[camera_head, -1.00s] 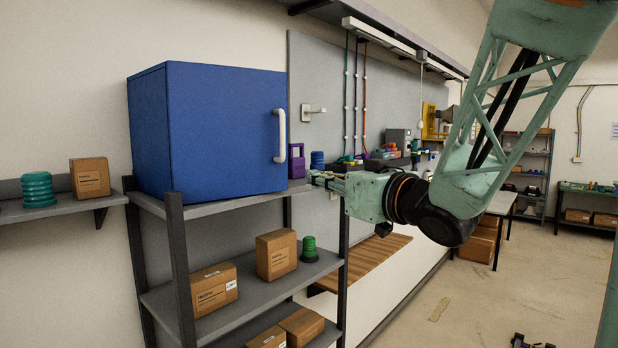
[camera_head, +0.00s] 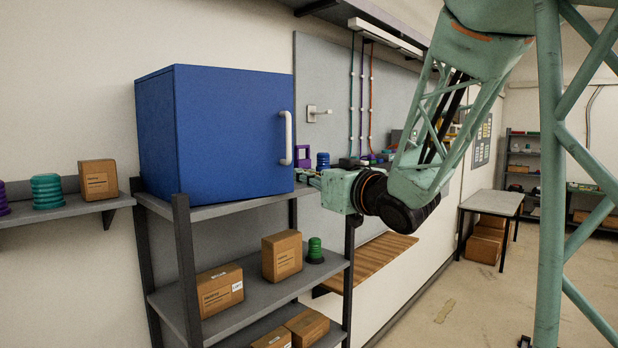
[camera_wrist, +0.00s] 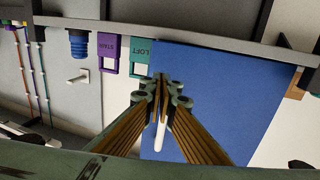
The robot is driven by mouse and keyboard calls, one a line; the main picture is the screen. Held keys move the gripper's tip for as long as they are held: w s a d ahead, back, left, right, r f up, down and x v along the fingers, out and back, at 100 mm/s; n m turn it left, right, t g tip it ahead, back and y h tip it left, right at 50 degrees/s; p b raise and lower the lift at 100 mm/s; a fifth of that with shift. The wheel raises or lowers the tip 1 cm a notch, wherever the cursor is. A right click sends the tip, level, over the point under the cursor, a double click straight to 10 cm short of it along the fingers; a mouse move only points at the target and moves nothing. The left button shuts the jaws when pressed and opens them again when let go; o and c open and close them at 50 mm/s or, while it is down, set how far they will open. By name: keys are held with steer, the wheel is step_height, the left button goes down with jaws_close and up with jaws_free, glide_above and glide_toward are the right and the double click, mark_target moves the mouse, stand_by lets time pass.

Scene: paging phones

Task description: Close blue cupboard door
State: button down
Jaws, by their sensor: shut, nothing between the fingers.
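The blue cupboard (camera_head: 235,135) stands on the upper shelf. Its front panel carries a white upright handle (camera_head: 287,138) near the right edge. I see no gap around the front from here, but I cannot tell whether the door is fully closed. My gripper (camera_head: 299,176) is at the lower right corner of the cupboard, just below and right of the handle; contact cannot be made out. In the wrist view, which looks upside down, my gripper (camera_wrist: 160,82) is shut and empty in front of the blue panel (camera_wrist: 225,95). The handle (camera_wrist: 161,135) shows between the finger linkages.
A purple phone (camera_wrist: 108,52) and a teal phone (camera_wrist: 140,57) are beside the cupboard, with a dark-blue ribbed item (camera_wrist: 78,43). The shelf unit (camera_head: 185,255) below holds cartons (camera_head: 282,256).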

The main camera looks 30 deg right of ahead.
mark_target(287, 172)
steer(key=shift+w+a+p, duration=0.15)
steer(key=shift+w, duration=0.95)
steer(key=shift+w+a+p, duration=0.1)
steer(key=shift+w+p, duration=0.05)
steer(key=shift+w, duration=0.9)
steer(key=shift+w+a, duration=0.1)
